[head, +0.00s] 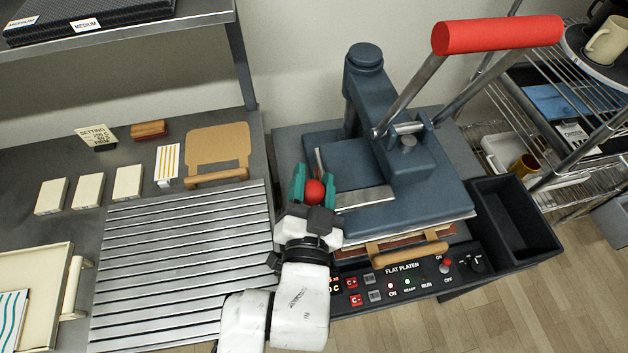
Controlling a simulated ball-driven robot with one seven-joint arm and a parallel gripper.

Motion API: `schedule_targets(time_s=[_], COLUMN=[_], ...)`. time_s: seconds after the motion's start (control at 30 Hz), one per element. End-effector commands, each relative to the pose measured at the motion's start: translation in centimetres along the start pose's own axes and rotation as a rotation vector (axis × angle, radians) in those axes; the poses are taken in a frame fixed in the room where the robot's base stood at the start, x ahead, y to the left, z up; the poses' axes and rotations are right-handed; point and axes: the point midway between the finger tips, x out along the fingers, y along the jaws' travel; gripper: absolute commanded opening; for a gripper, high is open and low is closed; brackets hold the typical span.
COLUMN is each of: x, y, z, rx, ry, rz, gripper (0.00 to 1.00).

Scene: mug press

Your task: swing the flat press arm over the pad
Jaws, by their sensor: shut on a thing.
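The flat press has a blue-grey upper plate (410,203) carried by a post (364,75) at the back, with a long red lever handle (497,35) raised above it. The upper plate lies above a layered base, and brown edges show under its front side; the pad itself is mostly hidden beneath it. My gripper (314,182) is at the plate's left side, with its green fingers shut on a red ball knob (315,191). The knob's link to the press is hidden by my gripper.
A control panel (405,280) marked FLAT PLATEN runs along the front, with a wooden handle (410,255) just above it. An empty black bin (513,220) stands at right. A slatted metal rack (185,260) lies at left. A wire shelf (575,120) stands at far right.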

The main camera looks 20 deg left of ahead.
Motion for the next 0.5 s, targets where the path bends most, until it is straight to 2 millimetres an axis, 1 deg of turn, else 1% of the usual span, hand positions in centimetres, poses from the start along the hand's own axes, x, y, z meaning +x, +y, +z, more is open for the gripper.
schedule_targets(time_s=[0.03, 0.2, 0.23, 0.4, 0.5], x=[0.04, 0.04, 0.04, 0.03, 0.03], y=[0.22, 0.26, 0.27, 0.24, 0.21], z=[-0.4, -0.41, -0.41, -0.36, -0.3], rx=[-0.01, -0.01, -0.01, -0.006, -0.005], ry=[0.008, 0.008, 0.008, 0.007, 0.006], rz=[0.003, 0.004, 0.004, 0.004, 0.003], gripper=[0.0, 0.0, 0.45, 0.62, 0.7])
